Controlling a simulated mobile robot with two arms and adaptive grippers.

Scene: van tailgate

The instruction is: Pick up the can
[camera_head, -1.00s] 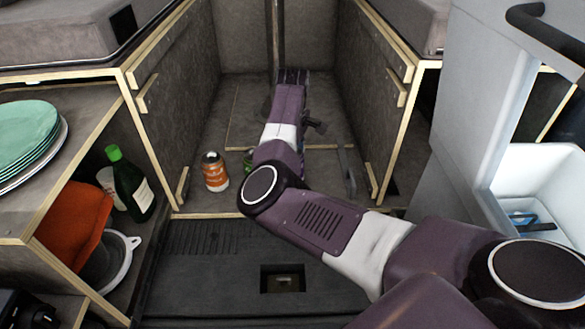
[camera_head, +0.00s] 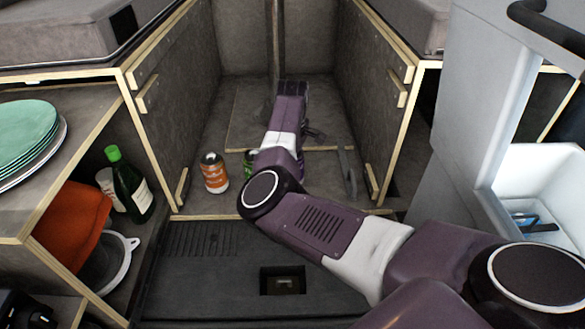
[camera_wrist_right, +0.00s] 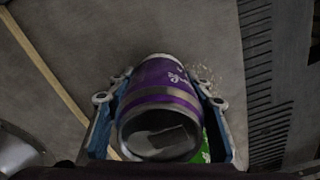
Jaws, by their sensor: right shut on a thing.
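A purple can (camera_wrist_right: 165,78) with a silver end sits between the blue fingers of my right gripper (camera_wrist_right: 158,100) in the right wrist view. The fingers are shut on it from both sides. In the head view my right arm hides most of this gripper and its can. An orange can (camera_head: 214,174) stands upright on the floor of the recess, left of my arm. A green can (camera_head: 250,158) is partly hidden behind my arm, and a green piece (camera_wrist_right: 202,153) shows behind the purple can in the wrist view. My left gripper is out of view.
Wooden-edged cabinet walls bound the recess left and right. A shelf on the left holds green plates (camera_head: 28,127), a green bottle (camera_head: 128,186) and an orange cloth-like item (camera_head: 75,222). An open white fridge box (camera_head: 540,180) stands at the right.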

